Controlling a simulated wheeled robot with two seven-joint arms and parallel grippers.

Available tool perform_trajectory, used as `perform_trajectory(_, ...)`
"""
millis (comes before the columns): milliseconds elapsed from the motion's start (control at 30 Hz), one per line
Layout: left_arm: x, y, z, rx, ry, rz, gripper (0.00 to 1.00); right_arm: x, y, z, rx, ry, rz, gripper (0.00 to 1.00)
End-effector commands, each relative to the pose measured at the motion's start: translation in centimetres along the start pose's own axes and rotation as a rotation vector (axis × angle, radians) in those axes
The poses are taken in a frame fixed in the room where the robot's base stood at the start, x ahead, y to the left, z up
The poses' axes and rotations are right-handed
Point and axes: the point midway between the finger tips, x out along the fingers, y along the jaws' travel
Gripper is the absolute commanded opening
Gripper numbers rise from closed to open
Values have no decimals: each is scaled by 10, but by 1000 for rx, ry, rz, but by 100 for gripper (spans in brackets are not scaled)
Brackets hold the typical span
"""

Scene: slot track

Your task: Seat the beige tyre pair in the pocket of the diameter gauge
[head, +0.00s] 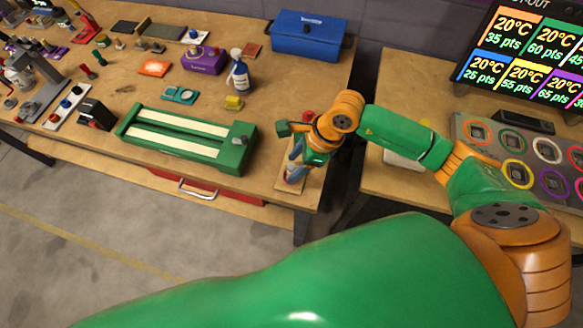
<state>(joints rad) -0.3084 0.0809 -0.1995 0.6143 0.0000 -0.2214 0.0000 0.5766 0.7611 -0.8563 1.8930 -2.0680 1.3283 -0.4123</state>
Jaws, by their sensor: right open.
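My right gripper (304,158) is over the front right corner of the left bench, jaws open and pointing down. Below it is a small light wooden block or stand (291,187), partly covered by the gripper. Blue and pale parts show between the gripper and this stand, too small to name. I cannot make out the beige tyre pair; it may be hidden by the gripper. I cannot tell for sure which thing is the diameter gauge. My left gripper is not in view.
A long green fixture with two pale strips (184,130) lies left of the gripper. A gap separates this bench from the right one, which holds a grey panel with coloured rings (533,150).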

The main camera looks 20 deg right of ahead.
Motion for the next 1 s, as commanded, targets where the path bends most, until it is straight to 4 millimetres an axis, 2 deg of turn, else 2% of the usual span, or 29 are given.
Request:
perform_trajectory(100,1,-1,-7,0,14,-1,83,0,0,0,0,-1,0,59)
perform_trajectory(300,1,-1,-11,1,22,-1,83,0,0,0,0,-2,1,5)
perform_trajectory(333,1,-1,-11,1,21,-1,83,0,0,0,1,-2,1,0)
perform_trajectory(667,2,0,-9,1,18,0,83,-3,0,2,0,-4,0,0)
perform_trajectory(767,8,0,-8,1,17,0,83,-18,-1,8,-3,-6,-4,0)
perform_trajectory(1000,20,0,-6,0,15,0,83,-75,-1,32,-3,-6,-5,0)
